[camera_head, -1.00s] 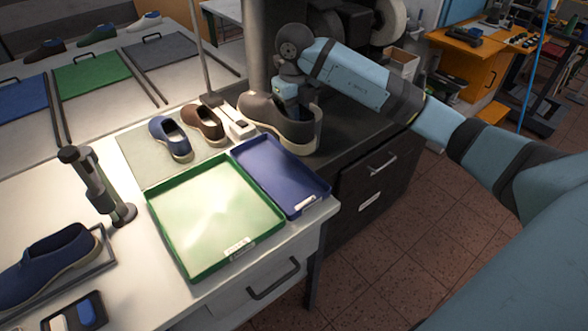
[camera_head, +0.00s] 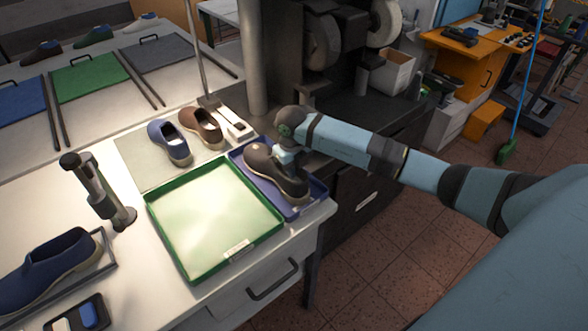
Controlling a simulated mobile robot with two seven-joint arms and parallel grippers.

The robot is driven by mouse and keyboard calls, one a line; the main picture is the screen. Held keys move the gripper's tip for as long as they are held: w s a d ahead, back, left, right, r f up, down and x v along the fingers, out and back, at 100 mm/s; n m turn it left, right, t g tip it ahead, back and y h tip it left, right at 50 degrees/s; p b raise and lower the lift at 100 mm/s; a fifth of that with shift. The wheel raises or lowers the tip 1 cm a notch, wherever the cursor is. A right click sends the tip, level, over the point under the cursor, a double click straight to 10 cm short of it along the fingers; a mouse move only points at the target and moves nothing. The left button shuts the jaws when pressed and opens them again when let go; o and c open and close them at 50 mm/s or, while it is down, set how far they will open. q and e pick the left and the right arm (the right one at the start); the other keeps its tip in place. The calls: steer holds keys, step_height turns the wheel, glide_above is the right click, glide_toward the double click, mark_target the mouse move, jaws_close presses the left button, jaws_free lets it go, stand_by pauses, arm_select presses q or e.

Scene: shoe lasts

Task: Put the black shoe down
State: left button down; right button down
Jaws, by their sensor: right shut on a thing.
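The black shoe (camera_head: 262,169) is at the blue tray (camera_head: 236,155), beside the green tray, with its toe toward the upper left. I cannot tell whether its sole touches the tray floor. My right gripper (camera_head: 287,160) is shut on the black shoe near its opening, coming from the right; its fingertips are partly hidden by the shoe and wrist. My left gripper is not in view.
The empty green tray (camera_head: 212,217) lies just left of the blue tray. A blue shoe (camera_head: 169,142) and a brown shoe (camera_head: 201,127) stand on a grey mat (camera_head: 140,165) behind. A dark clamp post (camera_head: 97,190) stands at left.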

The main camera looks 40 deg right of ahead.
steer(key=shift+f, duration=0.5)
steer(key=c, duration=1.1)
jaws_free()
steer(key=shift+c, duration=0.2)
steer(key=shift+r, duration=0.1)
steer(key=r, duration=0.4)
steer(key=r+b, duration=0.1)
steer(key=r, duration=0.6)
steer(key=shift+a+r, duration=0.25)
steer(key=shift+r, duration=0.15)
